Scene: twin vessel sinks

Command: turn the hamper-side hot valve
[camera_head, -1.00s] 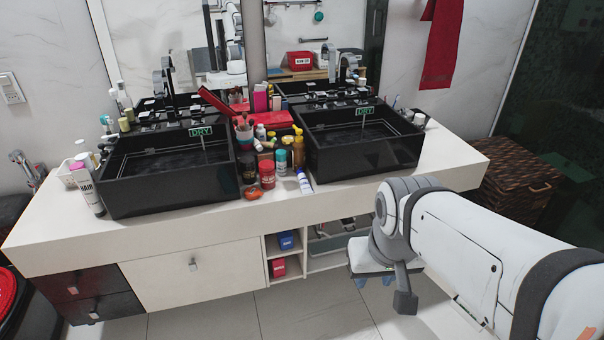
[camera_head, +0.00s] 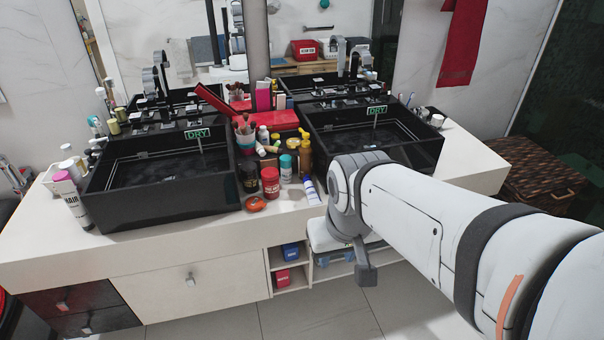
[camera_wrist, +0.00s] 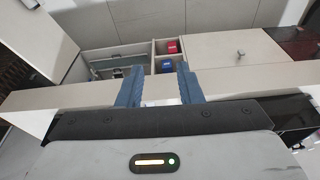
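The hamper-side sink is the right black vessel sink (camera_head: 375,150), nearest the wicker hamper (camera_head: 545,182). Its chrome faucet (camera_head: 340,55) rises from the back ledge, and several small valve handles (camera_head: 345,102) sit near its base. They are too small to tell hot from cold. My gripper (camera_head: 336,259) shows partly, low in front of the open shelves under the counter, well below and apart from the valves. In the wrist view its two blue fingers (camera_wrist: 158,82) are spread apart with nothing held. No valve shows in that view.
The left black sink (camera_head: 165,180) stands across the counter. Bottles, jars and a red box (camera_head: 275,120) crowd the counter between the sinks. A white tube (camera_head: 311,191) and an orange-red round item (camera_head: 256,204) lie near the counter's front edge (camera_head: 230,235). Bare counter shows to the right.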

